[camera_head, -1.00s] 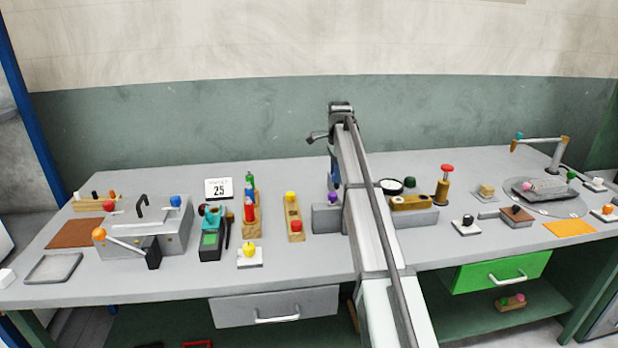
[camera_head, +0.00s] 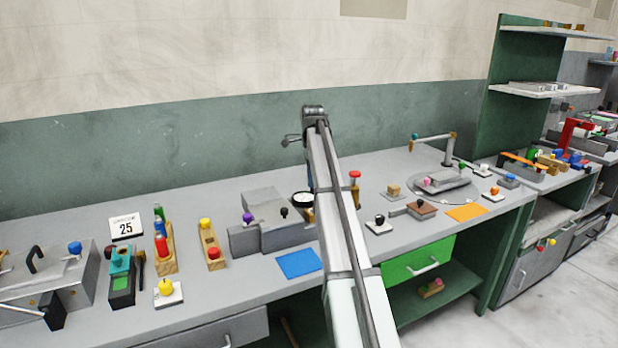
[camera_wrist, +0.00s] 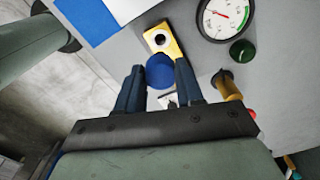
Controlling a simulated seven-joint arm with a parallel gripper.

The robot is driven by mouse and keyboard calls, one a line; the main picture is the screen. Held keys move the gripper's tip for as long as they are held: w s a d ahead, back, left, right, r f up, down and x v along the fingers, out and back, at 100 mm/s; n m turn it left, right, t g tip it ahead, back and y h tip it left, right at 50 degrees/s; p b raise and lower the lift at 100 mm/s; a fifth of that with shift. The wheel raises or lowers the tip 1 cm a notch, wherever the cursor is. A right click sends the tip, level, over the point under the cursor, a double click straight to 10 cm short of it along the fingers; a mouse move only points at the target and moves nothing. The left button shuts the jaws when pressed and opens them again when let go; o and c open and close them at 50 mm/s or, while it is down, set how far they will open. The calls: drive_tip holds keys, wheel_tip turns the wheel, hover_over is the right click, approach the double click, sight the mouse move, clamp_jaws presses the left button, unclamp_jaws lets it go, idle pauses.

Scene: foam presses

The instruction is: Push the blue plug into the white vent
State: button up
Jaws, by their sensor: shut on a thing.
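My gripper (camera_wrist: 160,78) is shut on the round blue plug (camera_wrist: 160,71) in the wrist view, with one dark blue finger on each side. A yellow block (camera_wrist: 172,50) lies just beyond the plug in that picture. In the head view my arm hides the gripper and plug.
A dial gauge (camera_wrist: 222,15), a green knob (camera_wrist: 243,50) and a brown plunger (camera_wrist: 227,86) stand close by on the right in the wrist view. In the head view a grey block (camera_head: 274,219) and blue mat (camera_head: 299,263) lie left of my arm.

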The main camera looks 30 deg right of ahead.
sight(312, 191)
drive_tip(key=shift+f, duration=0.15)
drive_tip(key=shift+f, duration=2.8)
drive_tip(key=shift+f, duration=1.95)
drive_tip(key=o, duration=1.1)
wheel_tip(312, 191, up, 14)
drive_tip(key=shift+f, duration=0.1)
idle(0.4)
